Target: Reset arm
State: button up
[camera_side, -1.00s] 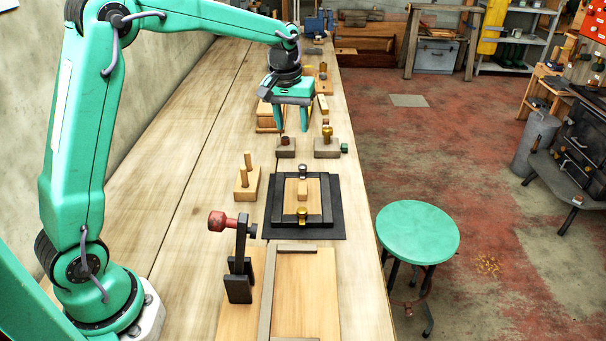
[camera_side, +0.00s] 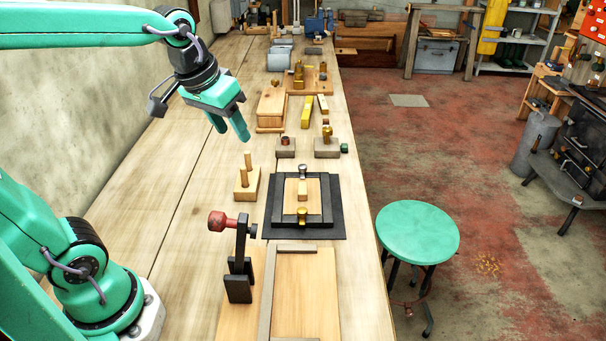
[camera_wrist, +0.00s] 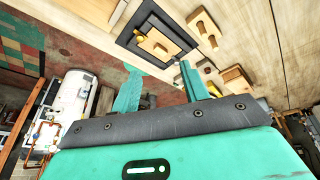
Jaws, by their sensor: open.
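My gripper (camera_side: 230,127) is open and empty, with its two green fingers apart. In the side view it hangs tilted above the left part of the wooden bench (camera_side: 165,185), clear of every object. In the wrist view the open fingers (camera_wrist: 160,85) show in front of the bench, with nothing between them that they touch. Below and to the right of it in the side view stand a wooden block with two pegs (camera_side: 246,183) and a black framed fixture (camera_side: 325,222) holding a wooden piece.
A clamp with a red knob (camera_side: 219,221) stands on a board at the front. Small grey blocks (camera_side: 328,148), a long wooden box (camera_side: 271,104) and a yellow bar (camera_side: 307,112) lie farther back. The bench's left side is bare. A green stool (camera_side: 418,232) stands right of the bench.

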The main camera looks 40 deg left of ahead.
jog(key=s+d+f+m+t, duration=0.1)
jog(key=s+f+m, duration=0.1)
jog(key=s, duration=0.7)
jog(key=shift+f, duration=0.35)
dwell(1.7)
